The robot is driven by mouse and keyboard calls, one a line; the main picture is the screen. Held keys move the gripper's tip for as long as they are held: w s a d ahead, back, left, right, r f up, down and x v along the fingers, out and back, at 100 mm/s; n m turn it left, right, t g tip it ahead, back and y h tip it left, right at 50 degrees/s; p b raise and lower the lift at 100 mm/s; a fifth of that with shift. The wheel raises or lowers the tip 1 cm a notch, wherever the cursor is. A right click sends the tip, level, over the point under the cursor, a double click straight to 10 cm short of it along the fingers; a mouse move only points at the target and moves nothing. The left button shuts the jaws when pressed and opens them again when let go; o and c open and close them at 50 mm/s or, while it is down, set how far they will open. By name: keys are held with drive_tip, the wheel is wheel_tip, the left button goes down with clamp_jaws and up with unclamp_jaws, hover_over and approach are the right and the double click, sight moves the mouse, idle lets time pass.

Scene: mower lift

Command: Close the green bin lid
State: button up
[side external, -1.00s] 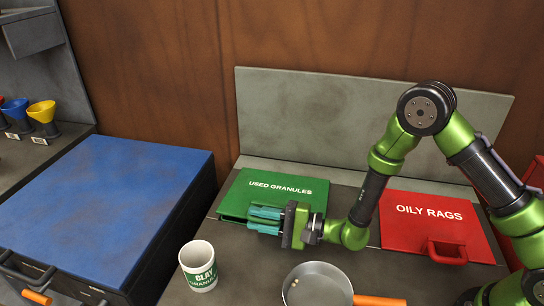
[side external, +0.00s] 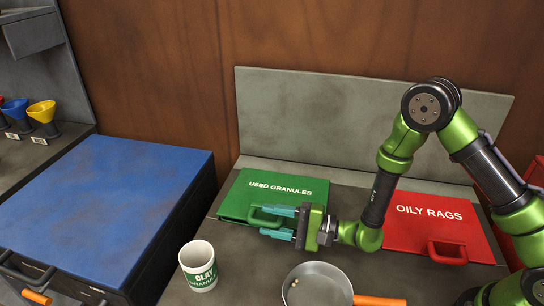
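The green bin lid (side external: 274,191), marked "USED GRANULES", lies flat in its place on the grey bench, with no visible gap at its edges. Its green handle (side external: 262,217) is at the front edge. My gripper (side external: 277,222) is just right of the handle, its two teal fingers apart and pointing left toward it. Nothing shows between the fingers. I cannot tell whether a fingertip touches the handle.
A red lid (side external: 434,222) marked "OILY RAGS" is shut to the right. A blue-topped cabinet (side external: 100,205) is at left. A grey back panel (side external: 330,120) rises behind.

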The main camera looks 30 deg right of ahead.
drive_tip(key=v, duration=0.9)
drive_tip(key=s+a+r+n+g+y, duration=0.1)
drive_tip(key=s+a+r+n+g, duration=0.3)
drive_tip(key=s+r+n+g, duration=0.85)
drive_tip(key=d+r+m+t+h, duration=0.1)
drive_tip(key=d+r+t+h, duration=0.2)
drive_tip(key=d+h, duration=0.3)
drive_tip(key=d+r+m+t+h, duration=0.1)
drive_tip(key=d+r+t+h, duration=0.3)
drive_tip(key=d, duration=0.6)
drive_tip(key=shift+d+h, duration=0.25)
drive_tip(key=shift+h, duration=0.65)
